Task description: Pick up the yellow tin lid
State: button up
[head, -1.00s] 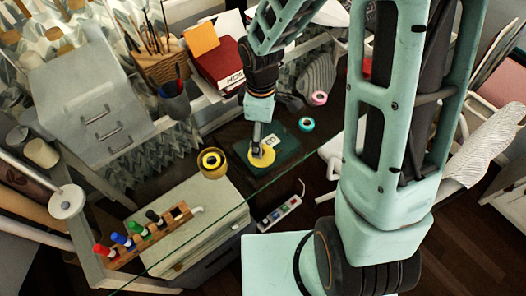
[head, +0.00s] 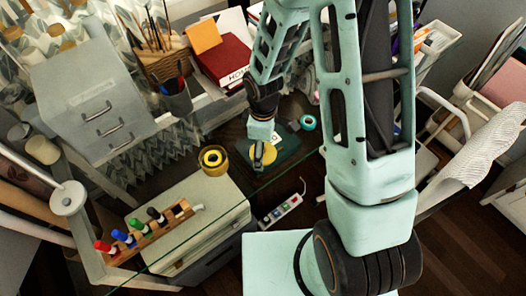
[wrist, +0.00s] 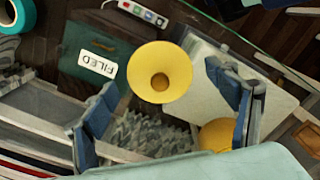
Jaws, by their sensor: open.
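In the wrist view the lid (wrist: 172,58) is a yellow disc with a darker round centre, overlapping the box's edge. My gripper (head: 258,154) is right over it, pointing down. In the wrist view my gripper (wrist: 160,82) is open, one finger on each side of the lid, with gaps between. I cannot tell how far the fingertips are above it.
The dark green box (wrist: 88,51) carries a "FILED" label. A teal tape roll (head: 308,122) lies to the right. A power strip (head: 281,210) and a marker rack (head: 150,232) are nearer.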

jog(key=c, duration=1.2)
jog(key=shift+s, duration=0.1)
jog(key=c, duration=0.4)
jog(key=shift+d+f, duration=0.1)
jog(key=shift+c, duration=1.1)
